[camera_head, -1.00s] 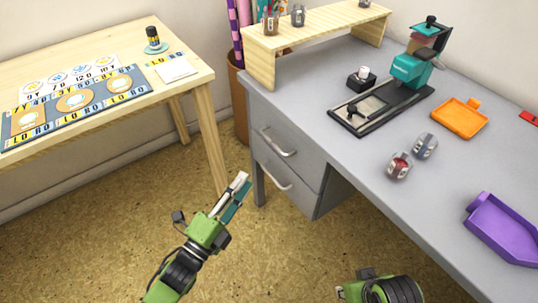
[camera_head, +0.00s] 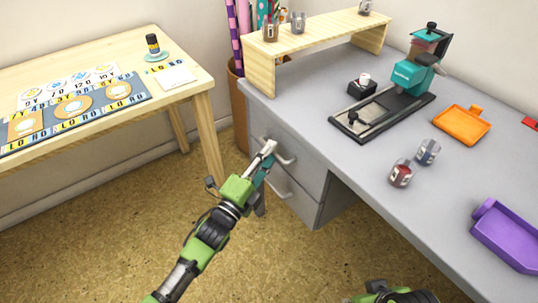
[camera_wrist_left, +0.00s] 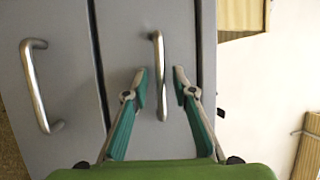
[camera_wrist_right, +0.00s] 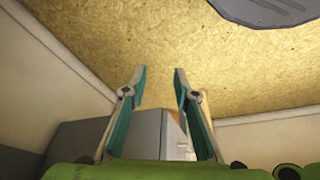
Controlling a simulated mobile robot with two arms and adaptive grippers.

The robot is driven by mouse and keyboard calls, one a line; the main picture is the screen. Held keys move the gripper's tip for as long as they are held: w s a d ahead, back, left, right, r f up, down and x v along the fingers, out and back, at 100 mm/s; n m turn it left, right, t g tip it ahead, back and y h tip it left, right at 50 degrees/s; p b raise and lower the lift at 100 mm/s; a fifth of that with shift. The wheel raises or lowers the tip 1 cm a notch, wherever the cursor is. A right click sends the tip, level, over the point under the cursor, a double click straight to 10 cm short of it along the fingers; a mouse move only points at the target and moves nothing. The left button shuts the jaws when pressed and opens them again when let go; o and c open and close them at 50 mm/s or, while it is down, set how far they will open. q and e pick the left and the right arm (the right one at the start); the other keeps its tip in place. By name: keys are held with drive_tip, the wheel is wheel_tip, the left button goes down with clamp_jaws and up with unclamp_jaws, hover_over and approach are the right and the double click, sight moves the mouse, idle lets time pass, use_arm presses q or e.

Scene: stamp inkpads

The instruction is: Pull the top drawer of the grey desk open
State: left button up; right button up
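The grey desk (camera_head: 345,150) stands at the right with two drawers in its front. The top drawer (camera_wrist_left: 120,40) looks shut. Its bar handle (camera_wrist_left: 159,60) lies between the fingers of my left gripper (camera_wrist_left: 161,72), which is open; I see no clear contact with the bar. In the head view my left gripper (camera_head: 270,148) is at the top drawer's front and partly hides the handle. The lower drawer's handle (camera_wrist_left: 36,85) is off to the left in the left wrist view. My right gripper (camera_wrist_right: 161,72) is open and empty.
The desk top carries a teal stamp press (camera_head: 412,75), an orange tray (camera_head: 461,125), a purple tray (camera_head: 505,235) and small jars (camera_head: 401,173). A wooden table (camera_head: 110,115) stands at the left. The floor before the drawers is clear.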

use_arm(q)
drive_tip(key=shift+c, duration=0.4)
clamp_jaws()
drive_tip(key=shift+s+a, duration=0.1)
use_arm(e)
drive_tip(key=shift+r, duration=0.1)
